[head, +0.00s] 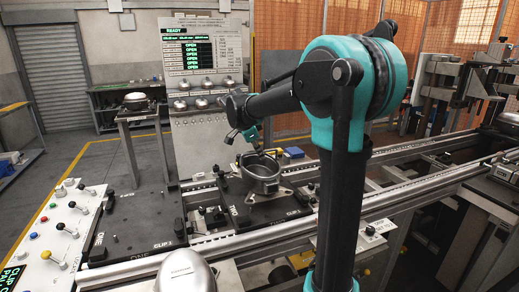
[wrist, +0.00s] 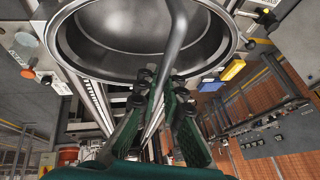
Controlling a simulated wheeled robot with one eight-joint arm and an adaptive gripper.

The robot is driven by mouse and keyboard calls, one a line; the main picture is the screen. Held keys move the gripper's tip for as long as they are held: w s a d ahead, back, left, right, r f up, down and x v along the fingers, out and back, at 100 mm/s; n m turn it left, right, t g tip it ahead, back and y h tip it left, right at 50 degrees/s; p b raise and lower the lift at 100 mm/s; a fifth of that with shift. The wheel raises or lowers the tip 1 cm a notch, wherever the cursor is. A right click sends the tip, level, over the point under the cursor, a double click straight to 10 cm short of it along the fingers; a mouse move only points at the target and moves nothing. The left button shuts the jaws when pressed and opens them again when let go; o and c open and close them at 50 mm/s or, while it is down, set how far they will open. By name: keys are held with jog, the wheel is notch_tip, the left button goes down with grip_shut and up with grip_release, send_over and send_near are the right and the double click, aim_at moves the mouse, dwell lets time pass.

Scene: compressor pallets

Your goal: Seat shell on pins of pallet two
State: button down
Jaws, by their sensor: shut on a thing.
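The shell (head: 262,184) is a round, open-topped grey metal bowl with feet at its base, in the middle of the head view. In the wrist view its hollow inside (wrist: 125,25) fills the top, and a bent grey pipe (wrist: 178,35) rises across it. My gripper (head: 259,151) is at the shell's rim in the head view. In the wrist view my gripper (wrist: 163,90) has its green fingers closed on the pipe. The shell is over the dark plate of a pallet (head: 240,221). The pins under it are hidden, and I cannot tell whether it touches them.
Another dark pallet plate (head: 130,220), marked CLIP 1, lies to the left. A rounded metal housing (head: 187,272) stands at the front. A control panel (head: 65,225) with knobs and levers is at far left. A status board (head: 190,50) stands behind. Conveyor rails (head: 400,190) run right.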

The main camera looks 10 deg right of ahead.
jog(key=shift+f, duration=2.2)
dwell(2.0)
jog(key=c, duration=1.6)
grip_release()
jog(key=v, duration=1.2)
jog(key=shift+s, duration=0.1)
